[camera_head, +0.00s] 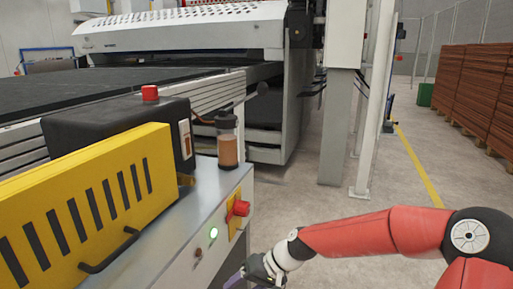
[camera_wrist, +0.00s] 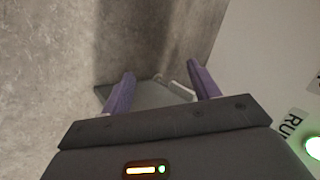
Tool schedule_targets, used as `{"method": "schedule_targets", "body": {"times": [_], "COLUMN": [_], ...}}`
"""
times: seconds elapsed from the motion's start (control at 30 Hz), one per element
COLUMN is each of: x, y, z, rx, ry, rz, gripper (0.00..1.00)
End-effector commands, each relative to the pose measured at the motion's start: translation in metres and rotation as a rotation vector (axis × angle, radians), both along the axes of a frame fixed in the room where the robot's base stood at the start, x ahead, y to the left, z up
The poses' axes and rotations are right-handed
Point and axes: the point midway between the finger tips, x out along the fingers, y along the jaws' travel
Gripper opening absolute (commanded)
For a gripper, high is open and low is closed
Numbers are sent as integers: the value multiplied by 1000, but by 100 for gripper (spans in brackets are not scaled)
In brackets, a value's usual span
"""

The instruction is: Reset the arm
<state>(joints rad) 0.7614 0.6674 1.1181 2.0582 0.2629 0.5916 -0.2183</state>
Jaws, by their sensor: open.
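My gripper (camera_head: 264,270) is low beside the front corner of the machine's grey control panel (camera_head: 215,235), at the bottom of the head view. My red arm (camera_head: 375,235) reaches to it from the right. In the wrist view, my gripper (camera_wrist: 162,82) has its two purple fingers spread apart, with nothing held between them. The panel face (camera_wrist: 270,70) is close on the right there, with a lit green button (camera_wrist: 314,146) and a partly cut-off label. Beyond the fingers are the floor and a flat grey piece, which I cannot identify.
The panel carries a red knob on a yellow plate (camera_head: 239,208) and a green light (camera_head: 213,233). A yellow slotted guard (camera_head: 85,205) with a black handle and a brown-filled jar (camera_head: 227,142) stand above. A grey post (camera_head: 341,110) stands behind. The floor (camera_head: 320,205) between is clear.

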Motion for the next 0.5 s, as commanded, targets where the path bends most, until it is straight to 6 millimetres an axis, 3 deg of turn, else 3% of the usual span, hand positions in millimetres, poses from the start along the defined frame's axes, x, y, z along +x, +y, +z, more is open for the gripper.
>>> {"method": "schedule_targets", "body": {"times": [0.13, 0.23, 0.37, 0.5], "x": [-30, -46, -66, -91], "y": [-27, -50, -81, -111], "z": [-4, 6, 33, 73], "rx": [-262, -408, -567, -689], "ry": [-19, -42, -90, -158], "rz": [33, 26, -12, -83], "gripper": [61, 61, 61, 61]}}
